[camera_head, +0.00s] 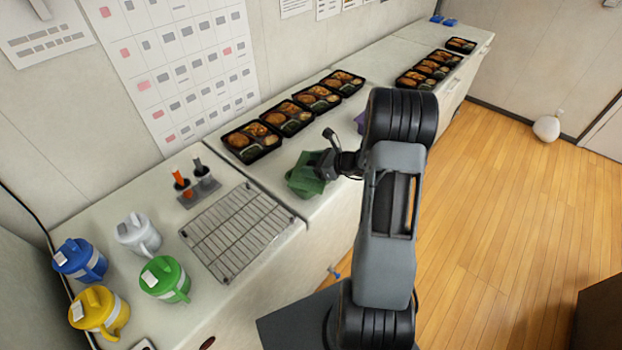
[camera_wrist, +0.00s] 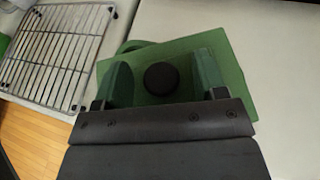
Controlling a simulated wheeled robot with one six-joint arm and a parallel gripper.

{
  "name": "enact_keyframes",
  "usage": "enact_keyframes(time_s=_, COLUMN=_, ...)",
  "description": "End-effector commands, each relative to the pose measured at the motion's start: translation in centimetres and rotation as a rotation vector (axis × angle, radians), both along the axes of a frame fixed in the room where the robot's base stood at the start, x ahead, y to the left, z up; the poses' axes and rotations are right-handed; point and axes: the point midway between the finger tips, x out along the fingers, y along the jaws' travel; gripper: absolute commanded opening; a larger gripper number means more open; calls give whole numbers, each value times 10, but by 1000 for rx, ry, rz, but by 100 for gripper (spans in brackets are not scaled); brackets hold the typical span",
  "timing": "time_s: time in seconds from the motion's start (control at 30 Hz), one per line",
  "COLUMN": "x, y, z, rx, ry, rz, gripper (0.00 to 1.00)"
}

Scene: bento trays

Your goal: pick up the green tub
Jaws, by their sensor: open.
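The dark green tub (camera_head: 303,180) stands on the white counter near its front edge, right of the wire rack. My gripper (camera_head: 325,168) is over it and partly hides it. In the wrist view the tub (camera_wrist: 235,85) lies under and ahead of my open gripper (camera_wrist: 163,82), its flat green top tilted in the picture. A round black knob-like part (camera_wrist: 161,77) shows between the two fingers. I cannot tell whether the fingers touch the tub.
A wire rack (camera_head: 238,230) lies left of the tub, with several lidded jugs beyond, one bright green (camera_head: 165,279). A row of filled bento trays (camera_head: 251,141) runs along the wall behind. A purple thing (camera_head: 360,122) is partly hidden by my arm.

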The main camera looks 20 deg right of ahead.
Motion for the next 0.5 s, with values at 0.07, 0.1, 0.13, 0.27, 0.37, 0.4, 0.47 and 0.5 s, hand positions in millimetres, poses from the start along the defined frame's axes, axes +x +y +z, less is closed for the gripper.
enact_keyframes(time_s=0.07, x=2, y=2, z=-1, rx=0, ry=0, rz=1, gripper=65)
enact_keyframes(time_s=0.1, x=2, y=2, z=-1, rx=-1, ry=-1, rz=0, gripper=65)
enact_keyframes(time_s=0.13, x=2, y=2, z=-1, rx=-1, ry=-1, rz=0, gripper=65)
enact_keyframes(time_s=0.27, x=2, y=1, z=-1, rx=-1, ry=-1, rz=0, gripper=65)
enact_keyframes(time_s=0.37, x=2, y=1, z=-1, rx=-1, ry=-1, rz=0, gripper=55)
enact_keyframes(time_s=0.4, x=2, y=1, z=-1, rx=-1, ry=-1, rz=0, gripper=52)
enact_keyframes(time_s=0.47, x=2, y=1, z=-1, rx=-1, ry=-1, rz=0, gripper=46)
enact_keyframes(time_s=0.5, x=2, y=1, z=-1, rx=-1, ry=-1, rz=0, gripper=42)
